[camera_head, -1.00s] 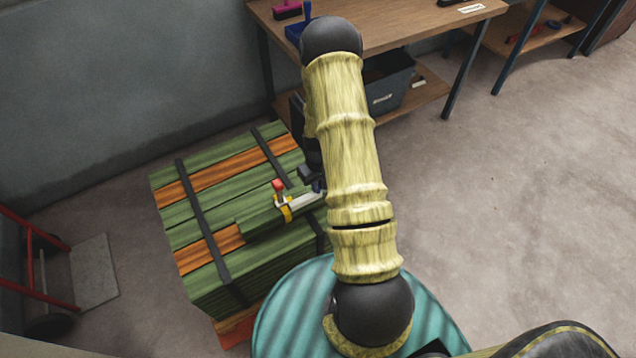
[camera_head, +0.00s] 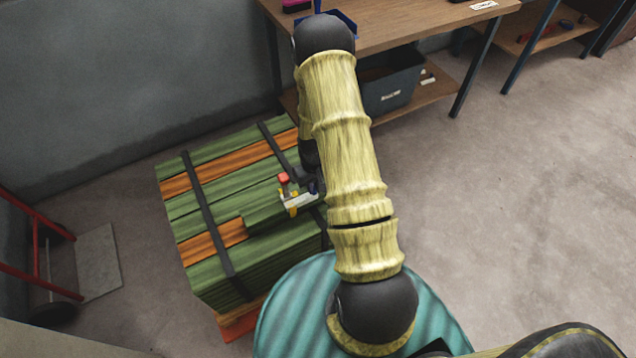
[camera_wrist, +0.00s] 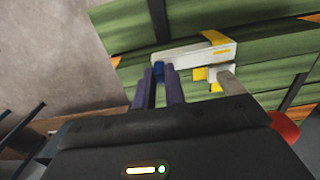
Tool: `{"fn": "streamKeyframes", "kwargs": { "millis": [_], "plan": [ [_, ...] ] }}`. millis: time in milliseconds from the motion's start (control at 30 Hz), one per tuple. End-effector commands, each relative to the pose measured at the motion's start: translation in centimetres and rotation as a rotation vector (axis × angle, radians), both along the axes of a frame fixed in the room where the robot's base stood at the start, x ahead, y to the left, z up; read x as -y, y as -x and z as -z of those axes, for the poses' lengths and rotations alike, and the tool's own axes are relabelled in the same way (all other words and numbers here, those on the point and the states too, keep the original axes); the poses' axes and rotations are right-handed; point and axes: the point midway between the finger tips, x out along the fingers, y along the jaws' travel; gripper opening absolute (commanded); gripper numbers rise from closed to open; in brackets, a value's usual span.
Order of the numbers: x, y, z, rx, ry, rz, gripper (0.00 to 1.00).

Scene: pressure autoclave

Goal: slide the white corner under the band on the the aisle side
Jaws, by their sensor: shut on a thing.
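The white corner (camera_wrist: 195,55) is a white piece with yellow marks, a blue tab (camera_wrist: 158,71) and a raised arm with a red end (camera_wrist: 284,126). In the head view the white corner (camera_head: 297,201) is at the right part of the strapped stack (camera_head: 206,204). My gripper (camera_wrist: 160,84) is shut on its blue tab. Two dark bands cross the stack, a left band (camera_head: 205,215) and a right band (camera_head: 276,145). In the wrist view one band (camera_wrist: 159,20) runs down toward the corner's top edge. I cannot tell whether any part is beneath it. My arm hides part of the right band.
A teal ribbed drum (camera_head: 290,310) stands in front of the stack. A wooden workbench (camera_head: 400,25) with a dark bin (camera_head: 390,88) below is behind. A red hand truck (camera_head: 38,250) is at left. Open floor (camera_head: 520,200) lies to the right.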

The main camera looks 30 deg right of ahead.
Motion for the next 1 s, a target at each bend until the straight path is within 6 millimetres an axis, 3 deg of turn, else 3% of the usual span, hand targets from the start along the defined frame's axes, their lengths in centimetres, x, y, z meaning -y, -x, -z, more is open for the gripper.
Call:
{"fn": "streamKeyframes", "kwargs": {
  "millis": [300,700,733,833,1000],
  "plan": [
    [-1.4,0.1,0.0,-0.001,0.0,-0.001,0.0],
    [-1.7,0.1,0.0,-0.001,-0.001,-0.001,0.0],
    [-1.7,0.1,0.0,-0.001,-0.001,-0.001,0.18],
    [-1.7,0.1,0.0,-0.001,-0.001,-0.002,0.37],
    [-1.7,0.1,0.0,-0.001,-0.001,-0.002,0.37]
  ]
}}
